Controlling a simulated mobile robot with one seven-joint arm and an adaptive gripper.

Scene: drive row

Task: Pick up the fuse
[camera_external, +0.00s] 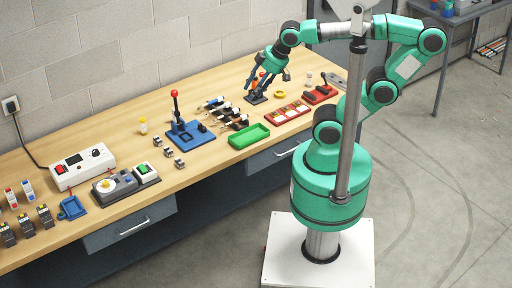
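My gripper (266,80) hangs over the far part of the wooden bench, pointing down, with its dark fingers spread apart. It appears open, and I see nothing held in it. A small black device with an orange-red part (258,96) stands below and partly behind the fingers. I cannot tell for certain which thing is the fuse. A small pale cylinder with a yellow part (143,126) stands alone on the bench near the wall. Another small pale cylinder (309,79) stands to the right of the gripper. Both are too small to identify.
Around the gripper are a red tray (286,113), a green tray (249,136), a yellow ring (280,94) and a red box (320,94). A blue base with a red-knobbed lever (190,133) stands left. The bench strip along the wall is mostly clear.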

